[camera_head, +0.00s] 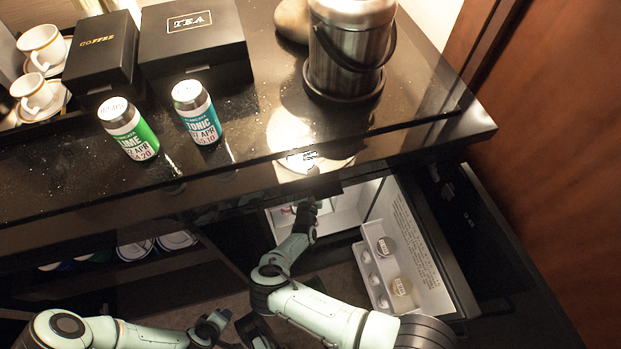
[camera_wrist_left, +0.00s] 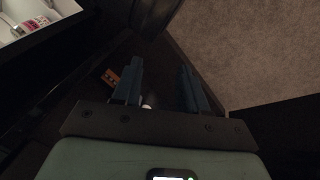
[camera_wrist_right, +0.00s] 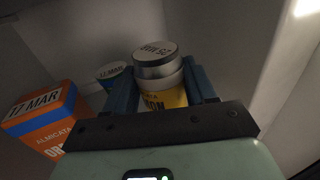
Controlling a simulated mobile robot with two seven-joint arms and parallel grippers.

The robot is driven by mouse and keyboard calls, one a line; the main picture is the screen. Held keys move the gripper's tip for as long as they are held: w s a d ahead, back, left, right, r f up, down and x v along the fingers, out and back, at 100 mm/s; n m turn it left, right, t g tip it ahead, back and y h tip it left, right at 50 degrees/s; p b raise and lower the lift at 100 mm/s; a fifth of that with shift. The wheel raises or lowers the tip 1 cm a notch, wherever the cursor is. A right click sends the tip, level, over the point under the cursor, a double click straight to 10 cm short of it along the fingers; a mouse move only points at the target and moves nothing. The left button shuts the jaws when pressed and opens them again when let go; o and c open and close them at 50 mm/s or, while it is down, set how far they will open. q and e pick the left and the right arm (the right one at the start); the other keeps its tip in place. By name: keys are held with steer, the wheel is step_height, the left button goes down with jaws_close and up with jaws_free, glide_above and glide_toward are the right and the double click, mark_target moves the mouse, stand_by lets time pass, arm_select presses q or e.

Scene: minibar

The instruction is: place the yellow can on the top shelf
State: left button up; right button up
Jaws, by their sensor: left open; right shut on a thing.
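The yellow can (camera_wrist_right: 165,94) shows in the right wrist view with a silver top, upright between the fingers. My right gripper (camera_wrist_right: 163,85) is shut on it. In the head view my right gripper (camera_head: 308,208) reaches into the white fridge interior (camera_head: 345,213) below the counter; the yellow can cannot be made out there. I cannot tell which shelf the can is at. My left gripper (camera_head: 212,324) is low at the front. In the left wrist view it (camera_wrist_left: 158,80) is open and empty, pointing at the dark floor area.
Above, the counter holds a lime can (camera_head: 128,128), a tonic can (camera_head: 197,113) and an ice bucket (camera_head: 345,50).

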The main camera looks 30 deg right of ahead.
steer(key=shift+r, duration=0.1)
steer(key=shift+f, duration=0.2)
steer(key=o, duration=1.3)
arm_select(q)
steer(key=shift+w, duration=0.1)
arm_select(e)
steer(key=shift+r, duration=0.3)
arm_select(q)
steer(key=s+d+r+g+h+p, duration=0.1)
steer(key=s+d+r+p, duration=0.1)
steer(key=s, duration=0.3)
steer(key=shift+s+d+r+g+p, duration=0.35)
steer(key=shift+r+p, duration=0.3)
steer(key=shift+r, duration=0.25)
arm_select(e)
steer(key=v, duration=1.2)
steer(key=shift+f, duration=0.15)
